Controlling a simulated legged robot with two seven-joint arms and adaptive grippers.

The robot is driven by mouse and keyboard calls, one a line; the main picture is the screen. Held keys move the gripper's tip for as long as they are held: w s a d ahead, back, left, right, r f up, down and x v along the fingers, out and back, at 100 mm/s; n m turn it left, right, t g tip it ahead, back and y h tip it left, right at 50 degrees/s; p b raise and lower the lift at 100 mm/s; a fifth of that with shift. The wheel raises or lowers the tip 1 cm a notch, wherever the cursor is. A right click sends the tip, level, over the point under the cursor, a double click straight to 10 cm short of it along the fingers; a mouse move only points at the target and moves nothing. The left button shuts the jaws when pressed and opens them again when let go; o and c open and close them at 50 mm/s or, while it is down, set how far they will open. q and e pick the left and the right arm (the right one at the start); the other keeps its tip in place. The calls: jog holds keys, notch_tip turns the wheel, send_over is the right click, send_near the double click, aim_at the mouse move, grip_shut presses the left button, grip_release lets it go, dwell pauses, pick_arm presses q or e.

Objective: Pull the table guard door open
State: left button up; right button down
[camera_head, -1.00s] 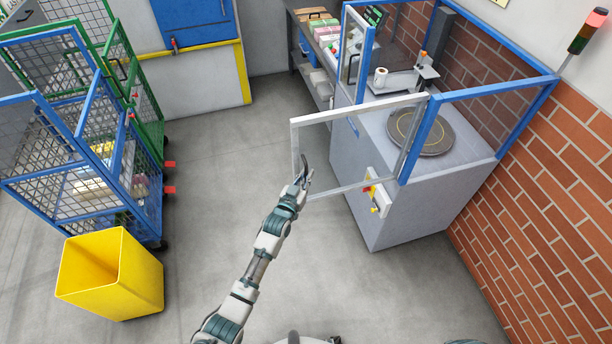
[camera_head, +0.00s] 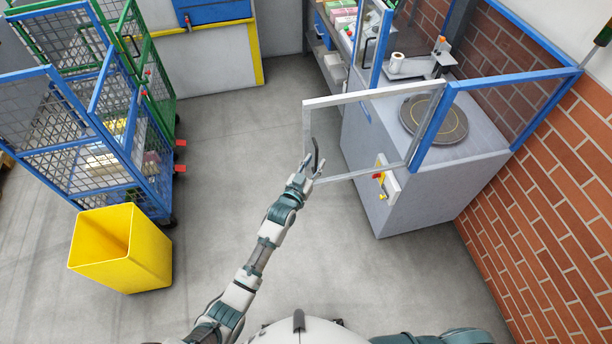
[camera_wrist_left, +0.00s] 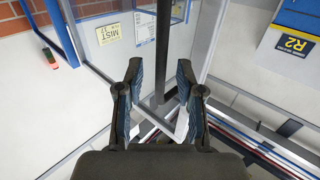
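The guard door (camera_head: 372,95) is a clear panel in a white frame. It stands swung out from the blue-framed guard, hinged at the blue post (camera_head: 432,133). Its black curved handle (camera_head: 317,158) is near the free edge. My left gripper (camera_head: 305,172) is at this handle. In the left wrist view my left gripper (camera_wrist_left: 160,75) has its fingers spread, with the dark handle bar (camera_wrist_left: 163,45) upright in the gap between them, and neither finger visibly pressing on it. My right gripper is out of view.
The grey machine cabinet (camera_head: 440,190) with a round turntable (camera_head: 434,118) stands behind the door, against a brick wall (camera_head: 560,190). A yellow bin (camera_head: 120,250) and a blue mesh cart (camera_head: 100,150) are at left. Grey floor between is clear.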

pick_arm(q)
jog(key=v, duration=0.9)
jog(key=shift+s+a, duration=0.2)
jog(key=shift+s, duration=0.1)
jog(key=shift+d, duration=0.1)
